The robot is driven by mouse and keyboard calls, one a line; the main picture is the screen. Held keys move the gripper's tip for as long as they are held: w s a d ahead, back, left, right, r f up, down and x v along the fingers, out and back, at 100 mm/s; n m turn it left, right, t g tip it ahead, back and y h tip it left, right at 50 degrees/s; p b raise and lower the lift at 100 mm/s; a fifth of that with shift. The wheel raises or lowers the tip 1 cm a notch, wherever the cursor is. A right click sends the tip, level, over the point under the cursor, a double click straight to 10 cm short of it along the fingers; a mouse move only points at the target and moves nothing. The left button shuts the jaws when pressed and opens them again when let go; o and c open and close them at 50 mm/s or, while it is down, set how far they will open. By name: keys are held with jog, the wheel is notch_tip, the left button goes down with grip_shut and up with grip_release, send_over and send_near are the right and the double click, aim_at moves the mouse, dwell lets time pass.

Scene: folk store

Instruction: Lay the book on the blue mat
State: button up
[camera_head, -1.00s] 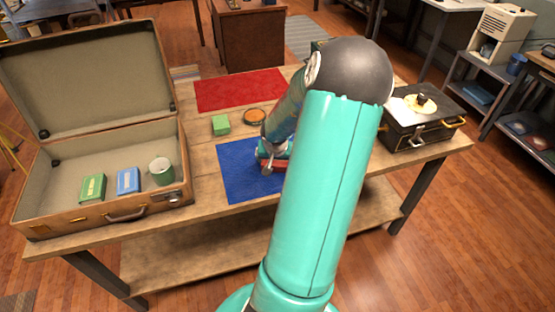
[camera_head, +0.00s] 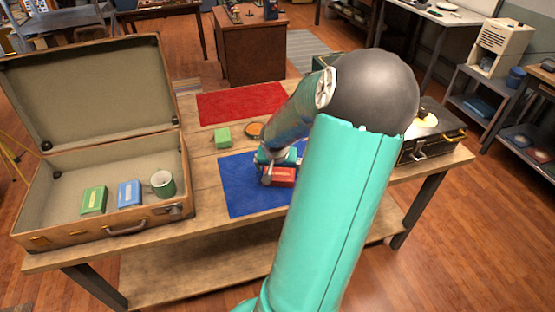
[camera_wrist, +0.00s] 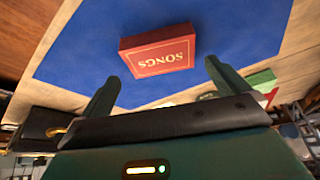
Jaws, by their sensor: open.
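The red book (camera_head: 284,177), marked "SONGS", lies on the blue mat (camera_head: 235,190) on the wooden table. In the wrist view the book (camera_wrist: 158,52) sits inside the mat area, with blue mat (camera_wrist: 85,50) around it. My gripper (camera_wrist: 162,72) is open; its two dark green fingers are apart, and the book shows just beyond and between their tips, with no clear contact. In the head view my gripper (camera_head: 267,170) is low over the mat at the book's left side. My arm hides the right part of the mat.
An open suitcase (camera_head: 115,229) at left holds a green book (camera_head: 94,200), a blue book (camera_head: 130,194) and a green mug (camera_head: 163,184). A green block (camera_head: 222,137), an orange dish (camera_head: 255,130) and a red mat (camera_head: 240,104) lie behind. A record player (camera_head: 425,145) stands right.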

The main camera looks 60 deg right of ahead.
jog(key=v, duration=0.6)
jog(key=shift+r, duration=0.3)
jog(key=shift+a, duration=0.15)
